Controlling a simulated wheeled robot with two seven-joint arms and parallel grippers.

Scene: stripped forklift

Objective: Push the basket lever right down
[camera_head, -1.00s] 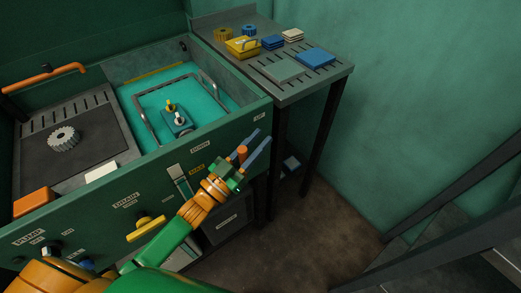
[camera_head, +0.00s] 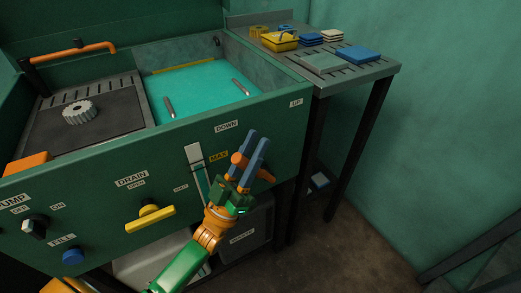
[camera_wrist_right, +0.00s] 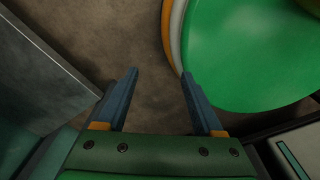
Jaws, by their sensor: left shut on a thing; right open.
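The basket lever's orange handle (camera_head: 239,160) sits below the DOWN label (camera_head: 227,126) on the green front panel. My left gripper (camera_head: 256,150) is shut on this handle, its blue fingers on either side; the fingers hide part of the lever. In the tank, only two grey upright ends of the basket (camera_head: 168,107) stand above the turquoise liquid (camera_head: 205,90). The rest of the basket is hidden under the liquid. My right gripper (camera_wrist_right: 155,95) shows in the right wrist view, open and empty above the brown floor.
The panel also carries a yellow drain handle (camera_head: 150,218), a blue knob (camera_head: 73,256) and a dark pump knob (camera_head: 35,226).

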